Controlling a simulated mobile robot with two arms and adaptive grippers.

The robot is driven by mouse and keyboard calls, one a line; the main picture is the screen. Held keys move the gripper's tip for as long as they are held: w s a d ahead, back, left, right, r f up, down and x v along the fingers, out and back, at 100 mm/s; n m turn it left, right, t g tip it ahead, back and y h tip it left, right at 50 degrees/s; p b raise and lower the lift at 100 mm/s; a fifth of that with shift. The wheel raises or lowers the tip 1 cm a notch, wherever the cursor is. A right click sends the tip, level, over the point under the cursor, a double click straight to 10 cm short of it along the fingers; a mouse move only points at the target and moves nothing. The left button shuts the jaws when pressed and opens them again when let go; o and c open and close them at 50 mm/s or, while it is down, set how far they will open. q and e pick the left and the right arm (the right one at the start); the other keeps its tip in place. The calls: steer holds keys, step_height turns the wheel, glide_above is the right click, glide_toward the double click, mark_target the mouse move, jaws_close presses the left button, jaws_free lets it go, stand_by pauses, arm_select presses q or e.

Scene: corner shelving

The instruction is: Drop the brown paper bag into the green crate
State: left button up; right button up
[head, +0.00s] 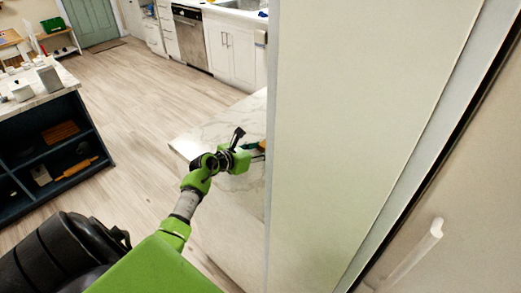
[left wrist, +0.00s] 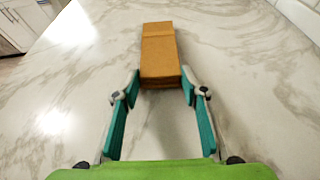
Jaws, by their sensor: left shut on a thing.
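The brown paper bag (left wrist: 160,50) lies on the marble counter in the left wrist view, its near end between my fingertips. My left gripper (left wrist: 160,86) is shut on that near end, with a teal finger on each side. In the head view, my left gripper (head: 257,147) is low over the marble counter, beside the edge of a tall pale panel. The bag is hidden there behind the panel. A green box that looks like the green crate (head: 53,25) sits on a small white shelf at the far upper left. My right gripper is in neither view.
The tall pale panel (head: 350,110) blocks the right half of the head view. The marble counter (head: 205,135) is clear left of the gripper. A dark shelf unit (head: 95,150) with items stands at left. Open wooden floor (head: 130,85) lies between it and the counter.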

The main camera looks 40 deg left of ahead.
arm_select(q)
steer(key=shift+f, duration=0.2)
steer(key=o, duration=1.1)
steer(key=shift+r, duration=0.1)
